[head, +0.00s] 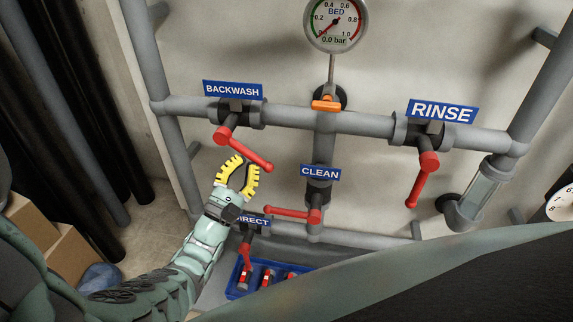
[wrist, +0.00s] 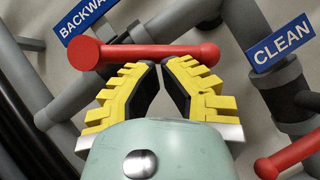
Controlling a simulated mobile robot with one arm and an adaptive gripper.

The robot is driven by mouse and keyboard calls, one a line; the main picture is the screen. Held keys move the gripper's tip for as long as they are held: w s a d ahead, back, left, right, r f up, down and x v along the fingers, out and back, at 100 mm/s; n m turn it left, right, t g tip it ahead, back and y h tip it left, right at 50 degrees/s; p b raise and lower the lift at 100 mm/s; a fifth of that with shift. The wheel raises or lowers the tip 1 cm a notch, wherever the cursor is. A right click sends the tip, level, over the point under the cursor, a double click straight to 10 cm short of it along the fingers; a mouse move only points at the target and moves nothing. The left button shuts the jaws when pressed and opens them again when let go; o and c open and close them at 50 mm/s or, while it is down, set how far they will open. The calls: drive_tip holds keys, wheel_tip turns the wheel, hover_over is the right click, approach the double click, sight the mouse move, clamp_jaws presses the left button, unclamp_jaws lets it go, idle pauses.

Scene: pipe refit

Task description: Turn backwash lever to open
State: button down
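The red backwash lever (head: 247,153) is on the valve under the BACKWASH sign (head: 233,90). Its handle slants down to the right from the hub. In the wrist view the lever (wrist: 145,54) runs across the picture just beyond my fingertips. My gripper (head: 245,163) has yellow ridged fingers and is just below the lever's handle. In the wrist view the fingertips of my gripper (wrist: 162,65) are apart with a narrow gap, and nothing is held between them. I cannot tell whether the tips touch the lever.
The CLEAN lever (head: 290,213) points left, to the lower right of my gripper. The RINSE lever (head: 423,180) hangs down on the right. An orange gauge valve handle (head: 326,105) is under the pressure gauge (head: 335,22). A blue tray (head: 237,291) with red-handled items is below.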

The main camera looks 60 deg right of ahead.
drive_tip(key=shift+s+d+r+n+t, duration=0.1)
drive_tip(key=shift+s+r+n+t, duration=0.1)
drive_tip(key=shift+n+t, duration=0.3)
drive_tip(key=shift+s+d+r+n+t, duration=0.15)
drive_tip(key=shift+n+t, duration=0.25)
drive_tip(key=shift+n, duration=0.2)
drive_tip(key=shift+s+r+n+t+p, duration=0.25)
drive_tip(key=shift+n+t+p, duration=0.25)
drive_tip(key=shift+n+t, duration=0.35)
drive_tip(key=shift+s+d+r+n+t+y+p, duration=0.15)
drive_tip(key=shift+r+n+t+p, duration=0.2)
drive_tip(key=shift+n+t, duration=0.5)
drive_tip(key=shift+s+d+r+n+t+y+p, duration=0.15)
drive_tip(key=shift+r+n+t+p, duration=0.3)
drive_tip(key=shift+n, duration=0.75)
drive_tip(key=shift+s+r+n+t+y+p, duration=0.15)
drive_tip(key=shift+s+n+t+y+p, duration=0.1)
drive_tip(key=shift+n+t, duration=0.65)
drive_tip(key=shift+d+r+n, duration=0.1)
drive_tip(key=shift+d+n, duration=0.1)
drive_tip(key=shift+n, duration=0.3)
drive_tip(key=shift+a+f+b, duration=0.1)
drive_tip(key=shift+f+b, duration=0.3)
drive_tip(key=shift+f, duration=0.15)
drive_tip(key=b, duration=0.4)
approach(257, 159)
drive_tip(key=f, duration=0.1)
drive_tip(key=a+f, duration=0.1)
drive_tip(key=shift+f+t, duration=0.25)
